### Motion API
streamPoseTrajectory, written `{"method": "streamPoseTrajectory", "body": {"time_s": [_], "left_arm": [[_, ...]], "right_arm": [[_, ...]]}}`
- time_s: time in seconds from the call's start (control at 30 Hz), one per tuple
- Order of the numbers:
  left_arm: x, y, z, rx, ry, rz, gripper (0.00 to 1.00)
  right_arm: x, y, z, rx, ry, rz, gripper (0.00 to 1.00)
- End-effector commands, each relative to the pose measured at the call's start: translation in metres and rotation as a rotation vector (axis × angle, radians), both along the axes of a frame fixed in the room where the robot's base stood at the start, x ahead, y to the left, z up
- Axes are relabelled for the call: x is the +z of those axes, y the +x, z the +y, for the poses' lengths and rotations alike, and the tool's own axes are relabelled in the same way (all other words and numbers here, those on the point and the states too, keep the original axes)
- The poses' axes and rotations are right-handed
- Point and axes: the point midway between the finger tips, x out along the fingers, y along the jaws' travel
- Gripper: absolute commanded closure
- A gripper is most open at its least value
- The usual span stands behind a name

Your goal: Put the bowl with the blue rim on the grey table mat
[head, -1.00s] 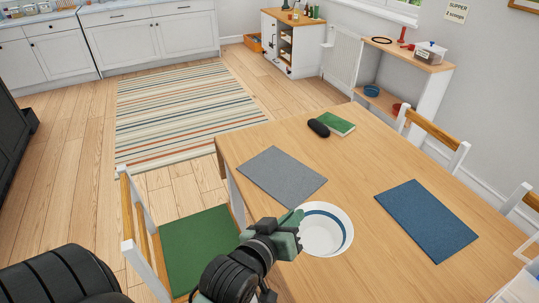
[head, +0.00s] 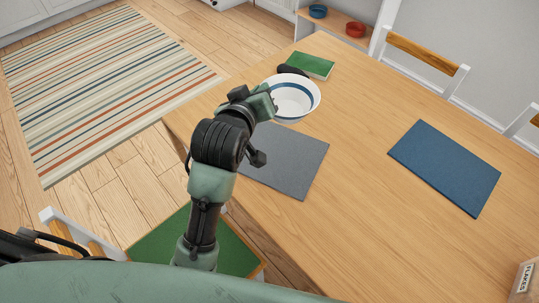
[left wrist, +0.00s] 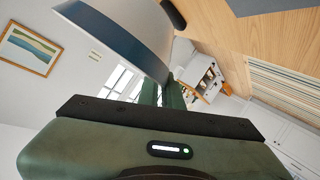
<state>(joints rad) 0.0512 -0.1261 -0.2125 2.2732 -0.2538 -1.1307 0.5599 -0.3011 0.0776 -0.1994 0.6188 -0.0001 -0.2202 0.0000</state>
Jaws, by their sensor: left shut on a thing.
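The white bowl with a blue band inside its rim (head: 299,84) is at the far edge of the grey table mat (head: 300,170) in the head view. It hides part of that edge. I cannot tell exactly how high it is above the table. My left gripper (head: 265,101) is shut on the bowl's left side wall. In the left wrist view the bowl (left wrist: 130,32) fills the upper left, with its wall between the fingers (left wrist: 163,92). A corner of the grey mat (left wrist: 262,6) shows at the top. My right gripper is not in view.
A green book (head: 311,65) and a dark case (head: 288,69) lie just beyond the bowl. A blue mat (head: 445,167) lies to the right. A carton (head: 523,281) stands at the lower right. The wooden table (head: 365,225) between is clear. A chair with a green seat (head: 155,240) is below left.

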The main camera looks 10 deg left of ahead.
Motion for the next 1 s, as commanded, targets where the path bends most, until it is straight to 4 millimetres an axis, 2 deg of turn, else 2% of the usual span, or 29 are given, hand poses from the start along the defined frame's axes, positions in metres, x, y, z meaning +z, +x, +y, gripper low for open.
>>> {"method": "streamPoseTrajectory", "body": {"time_s": [0.03,0.17,0.27,0.6,0.7,1.0], "left_arm": [[0.001,0.005,-0.002,0.001,0.0,-0.006,1.0],[-0.003,0.009,-0.003,0.004,0.003,-0.001,1.0],[-0.022,0.009,-0.003,0.004,0.005,0.004,1.0],[-0.113,0.008,-0.004,0.003,0.005,0.004,1.0],[-0.133,0.009,-0.004,0.004,0.005,0.001,1.0],[-0.165,0.009,-0.003,0.004,0.004,0.001,1.0]], "right_arm": [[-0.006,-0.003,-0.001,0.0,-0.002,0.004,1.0],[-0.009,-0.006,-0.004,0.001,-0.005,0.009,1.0],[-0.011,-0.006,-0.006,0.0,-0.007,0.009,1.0],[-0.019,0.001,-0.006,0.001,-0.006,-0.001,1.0],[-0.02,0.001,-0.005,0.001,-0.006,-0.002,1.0],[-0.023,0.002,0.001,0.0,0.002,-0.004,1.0]]}}
